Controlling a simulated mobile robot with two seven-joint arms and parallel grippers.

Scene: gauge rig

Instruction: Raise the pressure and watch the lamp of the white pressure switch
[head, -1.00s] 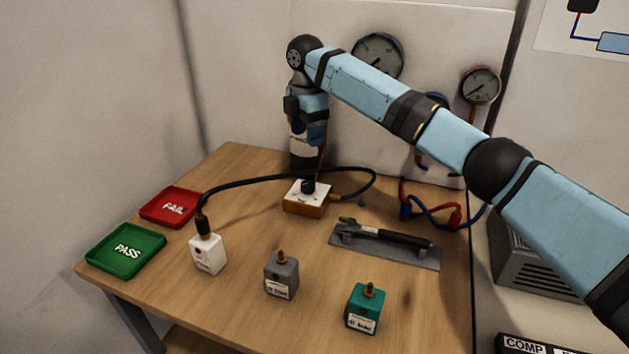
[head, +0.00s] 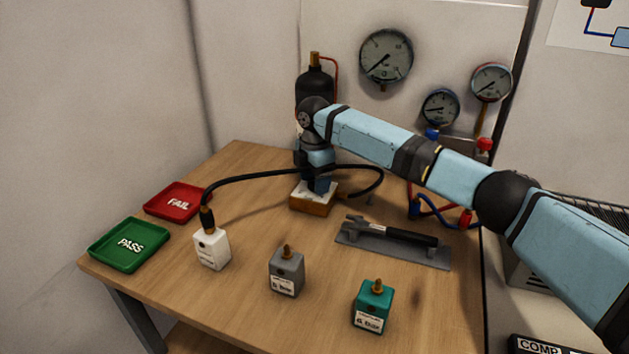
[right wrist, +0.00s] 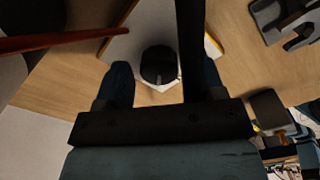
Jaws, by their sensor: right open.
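The white pressure switch (head: 212,250) stands upright at the left of the bench, a black hose (head: 290,174) joined to its top. I cannot make out a lit lamp on it. The hose runs towards a white-topped block with a wooden-coloured base (head: 311,205). My right gripper (head: 318,185) points down over this block and hides most of its top. In the right wrist view the open fingers (right wrist: 163,68) stand either side of a round black knob (right wrist: 158,64), with gaps visible. The large gauge (head: 386,56) has its needle at lower left. My left gripper is out of view.
A grey switch (head: 287,273) and a teal switch (head: 373,307) stand in front. A green PASS tray (head: 120,262) and red FAIL tray (head: 163,203) lie left. A black-handled wrench (head: 395,232) lies on a grey mat (head: 375,255). A black bottle (head: 314,86) stands behind.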

